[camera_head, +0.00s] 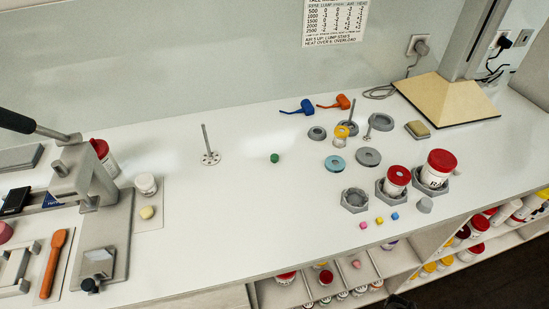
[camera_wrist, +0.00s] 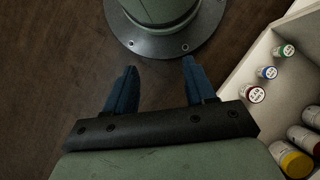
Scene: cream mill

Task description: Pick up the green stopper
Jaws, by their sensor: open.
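The green stopper (camera_head: 275,158) is a small green piece on the white bench, in the middle of the head view. It stands alone, to the right of a grey perforated disc with an upright rod (camera_head: 210,157). My gripper (camera_wrist: 158,72) shows in the wrist view with its two dark blue fingers apart and nothing between them. It is over the dark floor beside a shelf, away from the stopper. The stopper is not in the wrist view. The gripper's fingers cannot be made out in the head view.
Red-lidded jars (camera_head: 438,168) in grey holders, grey rings and small coloured cubes (camera_head: 379,220) stand on the bench's right. A grey press-like device (camera_head: 85,180) and an orange spatula (camera_head: 53,262) are at the left. Bench around the stopper is clear. A shelf (camera_wrist: 232,88) with bottles is beside my gripper.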

